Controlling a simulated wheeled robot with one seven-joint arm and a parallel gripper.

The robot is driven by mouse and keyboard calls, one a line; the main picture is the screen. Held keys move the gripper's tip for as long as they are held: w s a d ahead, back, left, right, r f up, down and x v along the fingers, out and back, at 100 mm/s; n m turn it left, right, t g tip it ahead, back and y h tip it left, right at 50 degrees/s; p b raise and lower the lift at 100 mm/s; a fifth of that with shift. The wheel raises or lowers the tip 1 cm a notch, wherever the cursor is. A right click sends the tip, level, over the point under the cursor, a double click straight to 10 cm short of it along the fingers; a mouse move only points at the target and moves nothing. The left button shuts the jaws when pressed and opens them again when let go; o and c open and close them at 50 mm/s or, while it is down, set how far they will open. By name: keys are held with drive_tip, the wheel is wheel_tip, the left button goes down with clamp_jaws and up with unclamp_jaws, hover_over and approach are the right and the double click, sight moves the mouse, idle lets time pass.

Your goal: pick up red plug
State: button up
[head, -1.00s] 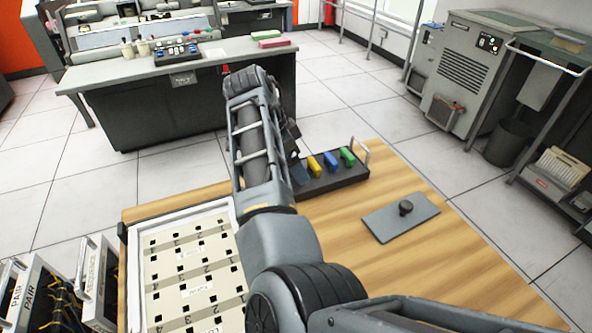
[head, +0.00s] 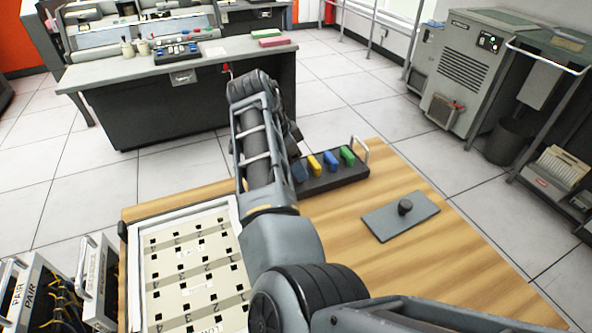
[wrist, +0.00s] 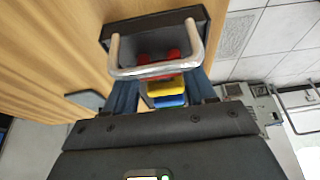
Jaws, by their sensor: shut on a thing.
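The red plug (wrist: 172,54) shows only in part in the wrist view, behind the metal handle of the dark plug holder. My gripper (wrist: 161,78) has its two blue-grey fingers on either side, shut on the red plug. In the head view the arm hides the red plug and most of the gripper. The black holder (head: 335,183) stands at the table's far edge. I cannot tell whether the plug is clear of its slot.
Yellow (head: 314,165), blue (head: 331,161) and green (head: 347,155) plugs stand in the holder beside the gripper. A grey plate with a black knob (head: 400,217) lies to the right. A white-framed punched panel (head: 190,262) is at left. The table (head: 455,265) is clear at right.

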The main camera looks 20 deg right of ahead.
wheel_tip(320, 180, up, 33)
drive_tip(key=p, duration=0.6)
idle(0.9)
